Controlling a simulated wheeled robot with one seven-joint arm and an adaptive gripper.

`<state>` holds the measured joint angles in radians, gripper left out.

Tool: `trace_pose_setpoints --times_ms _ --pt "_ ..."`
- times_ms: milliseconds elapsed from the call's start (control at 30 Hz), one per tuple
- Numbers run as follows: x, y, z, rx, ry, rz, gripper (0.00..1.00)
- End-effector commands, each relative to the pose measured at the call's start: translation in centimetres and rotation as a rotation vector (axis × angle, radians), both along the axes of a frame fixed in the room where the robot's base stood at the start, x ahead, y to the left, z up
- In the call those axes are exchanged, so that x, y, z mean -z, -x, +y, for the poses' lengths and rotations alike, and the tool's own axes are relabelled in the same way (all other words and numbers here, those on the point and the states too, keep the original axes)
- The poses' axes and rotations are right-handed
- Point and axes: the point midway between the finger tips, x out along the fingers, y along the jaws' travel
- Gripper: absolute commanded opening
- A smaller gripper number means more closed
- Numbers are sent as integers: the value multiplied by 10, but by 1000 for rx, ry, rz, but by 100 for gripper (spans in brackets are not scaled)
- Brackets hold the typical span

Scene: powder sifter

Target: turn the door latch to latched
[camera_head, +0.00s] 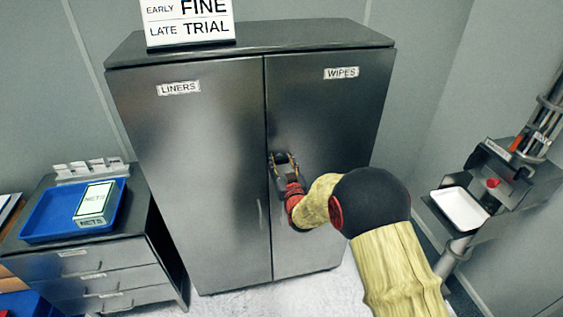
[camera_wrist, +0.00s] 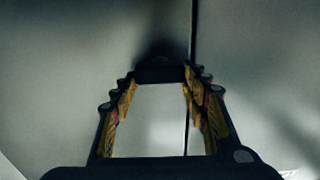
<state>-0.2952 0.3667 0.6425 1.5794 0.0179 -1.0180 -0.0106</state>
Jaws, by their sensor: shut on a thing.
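A grey metal cabinet with two shut doors stands ahead, its left door (camera_head: 190,200) labelled LINERS and its right door (camera_head: 325,120) labelled WIPES. My gripper (camera_head: 283,160) is at the right door, just right of the seam between the doors. In the wrist view its two fingers reach up to a dark piece (camera_wrist: 160,73) between their tips, near the seam. This seems to be the door latch, and my gripper is shut on it. The latch is mostly hidden by my fingers, so I cannot tell its angle.
A blue tray (camera_head: 50,222) with a NETS box (camera_head: 95,203) sits on a drawer unit (camera_head: 90,275) at the left. A sign (camera_head: 189,20) stands on the cabinet top. At the right is a machine with a white tray (camera_head: 459,208). The floor before the cabinet is clear.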

Motion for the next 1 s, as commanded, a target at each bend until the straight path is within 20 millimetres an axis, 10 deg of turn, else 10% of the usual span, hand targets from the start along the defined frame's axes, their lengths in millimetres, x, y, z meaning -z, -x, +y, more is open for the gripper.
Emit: trace_pose_setpoints --times_ms 1000 --pt "6 2 7 0 670 -194 20"
